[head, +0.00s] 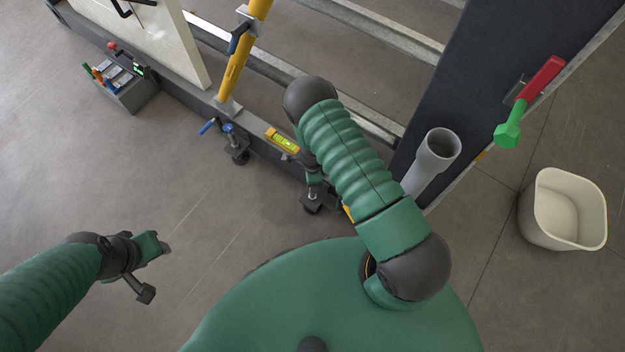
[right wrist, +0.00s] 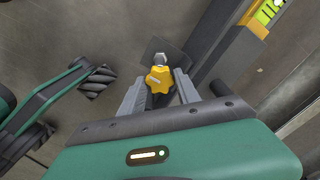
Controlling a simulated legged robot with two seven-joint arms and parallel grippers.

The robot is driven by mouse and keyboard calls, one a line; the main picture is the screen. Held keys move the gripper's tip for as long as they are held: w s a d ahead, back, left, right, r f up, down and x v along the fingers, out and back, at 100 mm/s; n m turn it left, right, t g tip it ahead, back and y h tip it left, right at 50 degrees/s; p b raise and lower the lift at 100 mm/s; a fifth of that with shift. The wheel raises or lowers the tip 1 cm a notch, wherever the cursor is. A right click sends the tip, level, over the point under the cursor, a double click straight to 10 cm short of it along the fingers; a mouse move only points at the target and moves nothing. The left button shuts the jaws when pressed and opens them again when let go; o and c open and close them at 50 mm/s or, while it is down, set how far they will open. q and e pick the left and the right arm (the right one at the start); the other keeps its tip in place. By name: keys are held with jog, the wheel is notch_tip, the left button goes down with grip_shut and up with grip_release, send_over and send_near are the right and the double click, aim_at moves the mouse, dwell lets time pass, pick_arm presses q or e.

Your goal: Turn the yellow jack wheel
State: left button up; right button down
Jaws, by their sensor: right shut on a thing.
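The yellow jack wheel (right wrist: 158,80) is a small lobed knob on a metal bolt, seen in the right wrist view. My right gripper (right wrist: 160,77) has its two grey fingers on either side of the wheel and is shut on it. In the head view the right arm hides most of this gripper and I cannot make out the wheel. A jack's dark foot (head: 312,201) shows there below the frame rail. My left gripper (head: 153,269) is at lower left over bare floor, fingers apart and empty, well away from the jack.
A yellow level (head: 284,141) lies on the frame rail; it also shows in the right wrist view (right wrist: 267,16). A blue-handled jack (head: 235,141) stands left of it. A grey pipe (head: 433,160), red-green tool (head: 527,103) and cream bin (head: 550,238) are at right.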

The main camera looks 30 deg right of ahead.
dwell(0.3)
jog(key=c, duration=0.9)
grip_release()
notch_tip(320, 180, up, 17)
jog(key=p, duration=0.7)
jog(key=shift+f, duration=0.1)
